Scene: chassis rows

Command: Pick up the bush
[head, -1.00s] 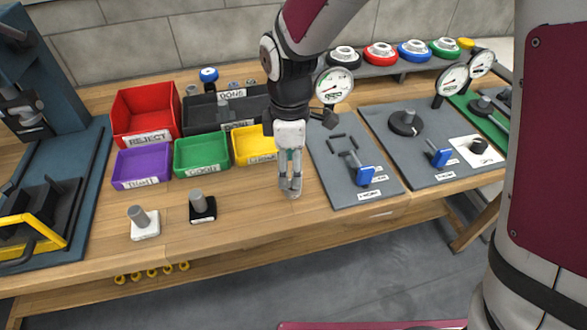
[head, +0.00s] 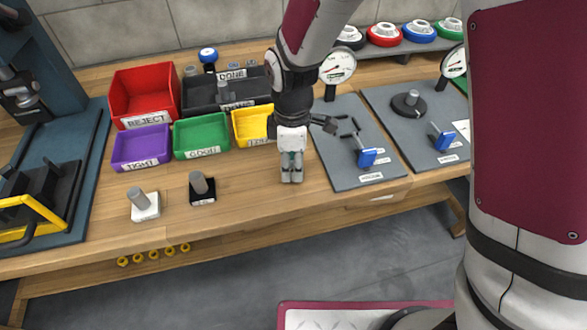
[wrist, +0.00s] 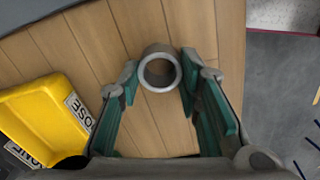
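The bush is a short grey ring (wrist: 158,71), standing on end on the wooden bench in the wrist view, its round opening facing the camera. My gripper (wrist: 161,82) is open, with one teal-padded finger on each side of the ring. In the head view my gripper (head: 291,176) points down over the bench, right of the yellow bin.
A yellow bin (wrist: 42,112) stands close to the gripper's left. Purple (head: 141,146), green (head: 201,136) and red (head: 145,90) bins are further left. White-based (head: 143,205) and black-based (head: 202,188) posts stand in front. A grey fixture plate (head: 345,172) lies right. The bench's front edge is near.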

